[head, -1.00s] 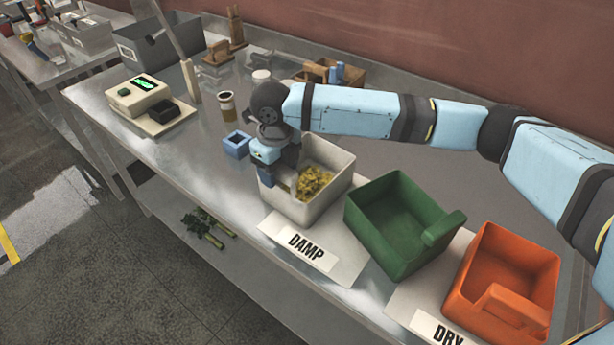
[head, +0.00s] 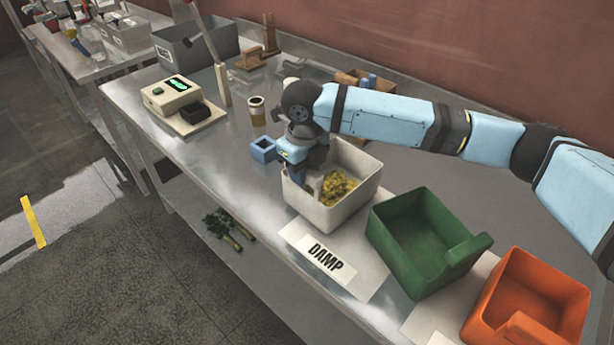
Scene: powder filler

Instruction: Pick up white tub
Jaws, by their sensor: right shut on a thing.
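The white tub (head: 362,207) stands on the steel bench behind the DAMP label and holds yellow-brown material (head: 337,187). My right gripper (head: 304,180) points down at the tub's left side and is shut on its wall. The fingertips are partly hidden by the wrist and the tub. The tub looks level, and I cannot tell whether it is clear of the bench. My left gripper is not in view.
A green bin (head: 412,250) and an orange bin (head: 530,300) stand to the right of the tub. A small blue box (head: 263,149) and a brown jar (head: 256,112) are close on its left. A scale (head: 176,104) sits farther left. The bench's front edge is near.

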